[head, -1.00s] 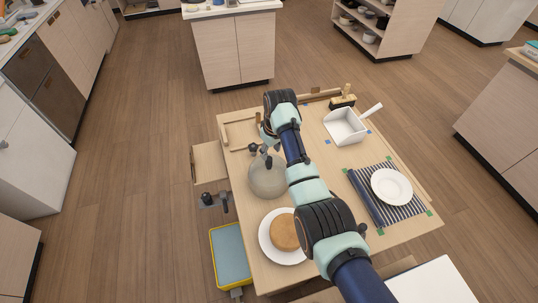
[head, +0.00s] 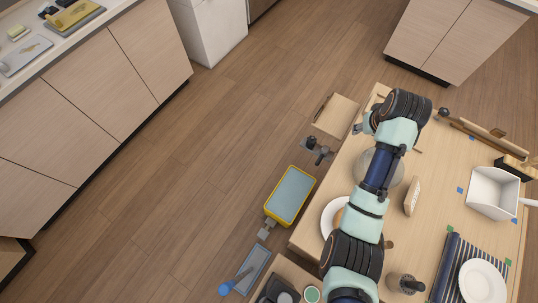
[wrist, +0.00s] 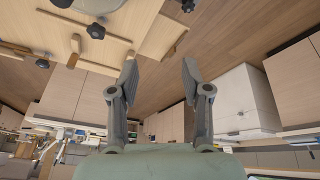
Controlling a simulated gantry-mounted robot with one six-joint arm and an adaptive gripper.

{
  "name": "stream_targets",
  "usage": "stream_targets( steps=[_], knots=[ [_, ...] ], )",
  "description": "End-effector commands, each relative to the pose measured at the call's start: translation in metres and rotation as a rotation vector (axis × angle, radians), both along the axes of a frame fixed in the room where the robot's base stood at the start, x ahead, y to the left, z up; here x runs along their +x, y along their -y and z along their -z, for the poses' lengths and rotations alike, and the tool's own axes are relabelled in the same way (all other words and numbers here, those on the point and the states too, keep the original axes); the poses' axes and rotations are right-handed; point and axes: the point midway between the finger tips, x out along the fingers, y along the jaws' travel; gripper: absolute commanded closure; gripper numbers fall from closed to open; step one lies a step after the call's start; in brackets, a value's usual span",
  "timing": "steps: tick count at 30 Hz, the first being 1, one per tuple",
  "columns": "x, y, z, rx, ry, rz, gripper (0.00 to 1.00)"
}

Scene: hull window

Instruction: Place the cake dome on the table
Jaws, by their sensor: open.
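The cake dome (head: 362,166), a round, pale, see-through glass dome, stands on the wooden table (head: 440,175) near its left edge in the head view. My arm crosses in front of it and hides its middle. A pale round shape at the top edge of the wrist view (wrist: 98,5) looks like its rim. My gripper (head: 361,128) is just beyond the dome, over the table's left edge, and is hard to make out there. In the wrist view my gripper (wrist: 160,78) has its two fingers apart with nothing between them.
A white plate (head: 328,217), partly hidden by my arm, lies nearer. A white dustpan (head: 492,192), a striped mat (head: 445,270) and another plate (head: 484,281) are at the right. A wooden panel (head: 335,114) juts out left. A yellow-rimmed blue tray (head: 290,194) lies beyond the left edge.

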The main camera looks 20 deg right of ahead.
Motion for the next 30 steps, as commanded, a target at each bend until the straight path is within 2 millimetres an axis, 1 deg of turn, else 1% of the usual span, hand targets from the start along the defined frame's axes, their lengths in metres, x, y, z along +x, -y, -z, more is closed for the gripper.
stream_targets(
  steps=[1,2,3,5,6,8,9,12,15,17,30],
  knots=[
    [0.020,-0.055,0.000,-0.039,0.072,-0.058,0.52],
    [0.028,-0.086,-0.005,-0.062,0.124,-0.086,0.52],
    [0.034,-0.128,-0.013,-0.086,0.198,-0.123,0.52],
    [0.032,-0.190,-0.028,-0.109,0.311,-0.177,0.52],
    [0.026,-0.229,-0.040,-0.114,0.387,-0.212,0.52],
    [0.009,-0.279,-0.060,-0.112,0.491,-0.261,0.52],
    [-0.005,-0.307,-0.072,-0.104,0.551,-0.288,0.52],
    [-0.036,-0.352,-0.098,-0.082,0.666,-0.337,0.52],
    [-0.055,-0.373,-0.113,-0.065,0.726,-0.361,0.52],
    [-0.059,-0.376,-0.117,-0.061,0.740,-0.364,0.52],
    [-0.058,-0.376,-0.118,-0.062,0.741,-0.364,0.52]
  ],
)
